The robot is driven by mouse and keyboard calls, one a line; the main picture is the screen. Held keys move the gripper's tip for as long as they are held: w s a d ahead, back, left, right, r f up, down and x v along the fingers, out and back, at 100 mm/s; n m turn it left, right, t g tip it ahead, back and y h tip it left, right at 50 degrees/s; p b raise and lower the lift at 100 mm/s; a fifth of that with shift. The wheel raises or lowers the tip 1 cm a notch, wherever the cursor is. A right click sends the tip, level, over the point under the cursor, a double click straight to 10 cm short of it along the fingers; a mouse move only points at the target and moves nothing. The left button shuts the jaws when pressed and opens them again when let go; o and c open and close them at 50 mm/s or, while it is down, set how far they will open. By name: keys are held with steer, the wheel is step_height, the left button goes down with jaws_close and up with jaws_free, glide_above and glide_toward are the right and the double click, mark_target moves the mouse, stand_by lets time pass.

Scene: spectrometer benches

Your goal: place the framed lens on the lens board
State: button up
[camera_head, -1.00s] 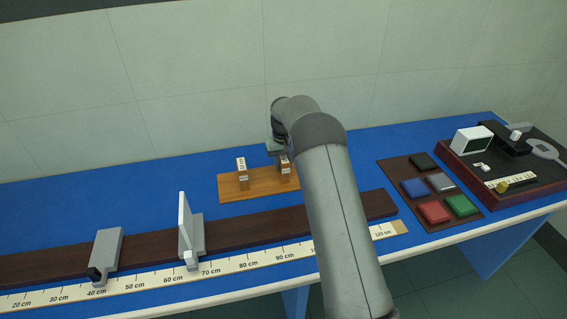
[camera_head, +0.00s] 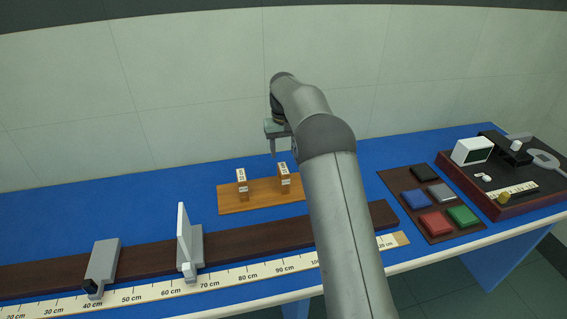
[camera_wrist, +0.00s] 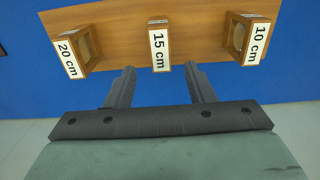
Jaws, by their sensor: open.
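The wooden lens board (camera_head: 262,196) lies on the blue bench, partly hidden behind my arm. Two small wooden framed lenses with white labels stand on it in the head view, one at left (camera_head: 242,184) and one further right (camera_head: 284,178). In the wrist view three labelled pieces show on the board (camera_wrist: 110,32): 20 cm (camera_wrist: 80,45), 15 cm (camera_wrist: 159,45) and 10 cm (camera_wrist: 247,37). My gripper (camera_wrist: 158,72) is open and empty, its fingers apart in line with the 15 cm piece. In the head view my gripper (camera_head: 273,148) hangs above the board.
A dark rail (camera_head: 140,258) with two grey holders (camera_head: 103,262) (camera_head: 190,250) and a ruler (camera_head: 260,271) runs along the front. A tray of coloured blocks (camera_head: 412,183) and an instrument base (camera_head: 462,190) stand at right. The bench behind the board's left is clear.

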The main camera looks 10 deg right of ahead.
steer(key=shift+r, duration=0.75)
steer(key=s+r, duration=0.4)
steer(key=s, duration=0.6)
steer(key=s+r, duration=0.4)
steer(key=s, duration=0.6)
steer(key=s+f, duration=0.3)
steer(key=s, duration=0.9)
steer(key=s+f, duration=0.3)
steer(key=s, duration=1)
steer(key=shift+s+a+f, duration=0.2)
steer(key=shift+a+f, duration=0.05)
